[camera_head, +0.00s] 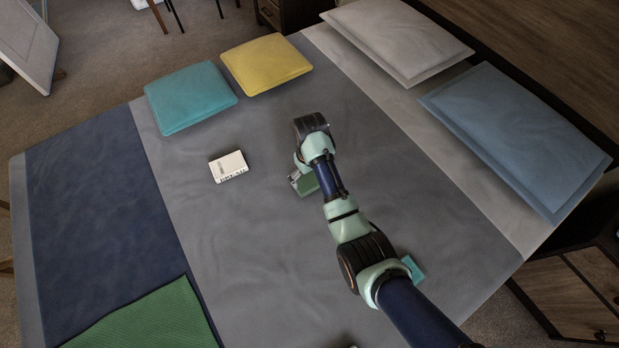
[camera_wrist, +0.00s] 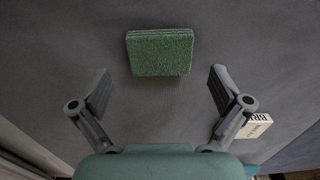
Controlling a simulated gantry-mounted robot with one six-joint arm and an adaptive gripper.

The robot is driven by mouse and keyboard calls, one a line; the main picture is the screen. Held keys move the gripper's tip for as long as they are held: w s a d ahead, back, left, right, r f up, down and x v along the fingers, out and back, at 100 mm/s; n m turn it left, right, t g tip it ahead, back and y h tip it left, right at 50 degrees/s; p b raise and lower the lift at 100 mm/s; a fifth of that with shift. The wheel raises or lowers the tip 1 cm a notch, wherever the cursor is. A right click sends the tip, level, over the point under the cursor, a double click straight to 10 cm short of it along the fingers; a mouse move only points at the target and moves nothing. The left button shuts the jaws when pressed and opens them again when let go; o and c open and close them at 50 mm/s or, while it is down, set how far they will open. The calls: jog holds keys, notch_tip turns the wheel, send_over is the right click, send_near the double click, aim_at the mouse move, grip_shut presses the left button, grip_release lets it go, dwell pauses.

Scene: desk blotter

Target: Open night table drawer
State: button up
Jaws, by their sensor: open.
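A dark wooden night table (camera_head: 575,292) stands at the lower right of the head view, beside the bed. Its drawer fronts look shut, and a small round knob shows on one. Another dark wooden night table (camera_head: 272,14) is partly in view at the top, beyond the yellow pillow. My gripper (camera_wrist: 162,90) is open and empty above the bed, with a finger at each side of the wrist view. It is well away from both night tables. In the head view my wrist largely hides the fingers. Neither night table shows in the wrist view.
A green sponge-like block (camera_wrist: 160,52) lies on the grey bedspread (camera_head: 250,240) below my gripper. A white box (camera_head: 229,167) lies to the left. Teal (camera_head: 190,97), yellow (camera_head: 266,64), white (camera_head: 398,38) and blue (camera_head: 515,138) pillows lie along the bed. A teal object (camera_head: 413,268) is partly behind my arm.

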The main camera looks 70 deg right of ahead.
aim_at(309, 184)
notch_tip(309, 184, up, 7)
jog(key=p, duration=0.2)
dwell(0.3)
